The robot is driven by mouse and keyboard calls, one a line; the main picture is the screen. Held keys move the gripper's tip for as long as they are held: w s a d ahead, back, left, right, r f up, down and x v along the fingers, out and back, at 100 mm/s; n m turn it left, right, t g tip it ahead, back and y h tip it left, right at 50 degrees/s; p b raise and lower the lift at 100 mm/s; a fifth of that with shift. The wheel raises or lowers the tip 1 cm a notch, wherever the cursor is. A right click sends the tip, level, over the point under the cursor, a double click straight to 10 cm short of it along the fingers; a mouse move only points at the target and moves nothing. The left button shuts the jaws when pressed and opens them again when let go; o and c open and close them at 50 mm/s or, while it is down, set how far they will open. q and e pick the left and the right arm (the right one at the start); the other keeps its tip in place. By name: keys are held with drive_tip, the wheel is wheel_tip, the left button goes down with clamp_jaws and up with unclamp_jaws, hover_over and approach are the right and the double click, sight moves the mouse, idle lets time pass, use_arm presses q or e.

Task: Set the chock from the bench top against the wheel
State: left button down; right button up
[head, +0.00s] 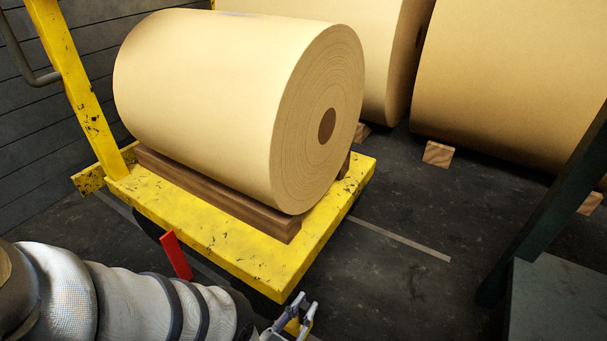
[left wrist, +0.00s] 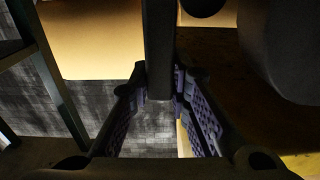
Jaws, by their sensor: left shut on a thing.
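My left gripper (head: 300,310) is low at the near corner of the yellow cart (head: 255,268) and is shut on the chock. A small yellow part, seemingly the chock (head: 292,326), shows between its fingers in the head view. In the left wrist view, a dark bar (left wrist: 160,45) stands between the purple finger pads; I cannot tell whether it is part of the chock. The cart's wheel is not clear: the space under the deck is dark, and my left arm covers part of it. My right gripper is not in view.
A large paper roll (head: 220,100) lies on brown timbers (head: 220,193) on the cart. A red lever (head: 176,255) sticks out at its near side. A bare dark green bench top (head: 560,300) is at lower right. More rolls with wooden wedges (head: 438,154) stand behind; floor between is clear.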

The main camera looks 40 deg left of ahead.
use_arm(q)
drive_tip(key=shift+f+b, duration=0.35)
drive_tip(key=shift+f, duration=0.25)
drive_tip(key=shift+f, duration=0.15)
drive_tip(key=c, duration=1.5)
unclamp_jaws()
drive_tip(key=shift+s, duration=0.1)
drive_tip(key=shift+s+r, duration=0.1)
drive_tip(key=shift+r, duration=0.1)
drive_tip(key=p+v, duration=0.2)
drive_tip(key=v, duration=0.9)
drive_tip(key=shift+s+d, duration=0.15)
drive_tip(key=shift+s, duration=0.2)
